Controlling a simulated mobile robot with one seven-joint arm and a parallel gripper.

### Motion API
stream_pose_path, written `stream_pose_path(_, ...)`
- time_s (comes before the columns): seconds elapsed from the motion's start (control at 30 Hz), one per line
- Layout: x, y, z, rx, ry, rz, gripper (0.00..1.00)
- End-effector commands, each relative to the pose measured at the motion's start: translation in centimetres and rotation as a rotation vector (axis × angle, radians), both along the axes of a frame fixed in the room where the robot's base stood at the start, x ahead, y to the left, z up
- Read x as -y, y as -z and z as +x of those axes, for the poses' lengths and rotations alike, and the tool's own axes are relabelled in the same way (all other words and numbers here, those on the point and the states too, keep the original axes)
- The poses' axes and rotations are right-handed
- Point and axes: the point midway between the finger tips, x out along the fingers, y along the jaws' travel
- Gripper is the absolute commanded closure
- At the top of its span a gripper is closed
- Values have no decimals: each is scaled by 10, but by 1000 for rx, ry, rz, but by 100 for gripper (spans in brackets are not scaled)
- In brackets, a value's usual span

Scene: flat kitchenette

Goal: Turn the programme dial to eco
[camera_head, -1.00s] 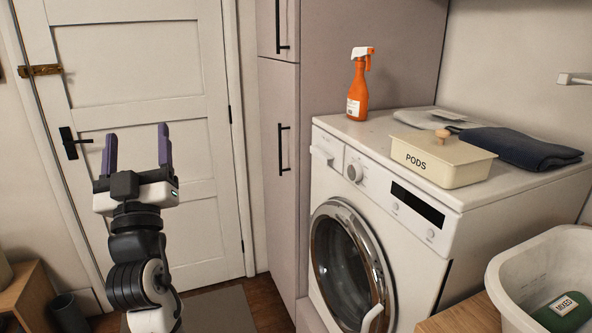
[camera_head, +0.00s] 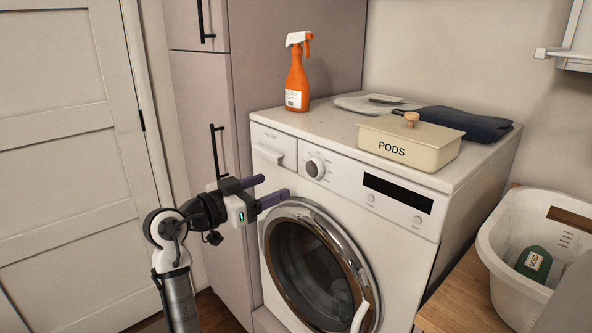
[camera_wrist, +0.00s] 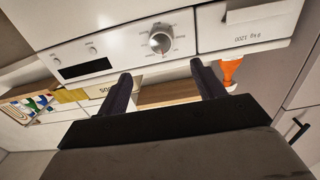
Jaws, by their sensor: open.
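The programme dial (camera_head: 315,168) is a round silver-grey knob on the white front panel of the washing machine (camera_head: 402,258), between the detergent drawer and the dark display. It also shows in the wrist view (camera_wrist: 160,42), with small marks around it that are too small to read. My gripper (camera_head: 274,190) is open and empty. It points right towards the machine's front, left of and below the dial and apart from it. In the wrist view both fingertips (camera_wrist: 160,76) appear on either side below the dial.
An orange spray bottle (camera_head: 297,75), a cream PODS box (camera_head: 408,146) and a folded dark cloth (camera_head: 462,124) stand on the machine. The round door (camera_head: 318,262) is below the panel. A white basket (camera_head: 497,245) is at right; a tall cabinet (camera_head: 205,104) is behind my gripper.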

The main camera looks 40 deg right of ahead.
Motion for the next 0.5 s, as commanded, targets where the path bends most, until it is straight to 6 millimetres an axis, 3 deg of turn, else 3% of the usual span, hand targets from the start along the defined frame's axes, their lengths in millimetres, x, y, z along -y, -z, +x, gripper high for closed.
stream_pose_path(0.3, 68, -4, 5, -1, 0, 0, 32)
stream_pose_path(0.5, 102, -3, 8, -1, -2, -1, 32)
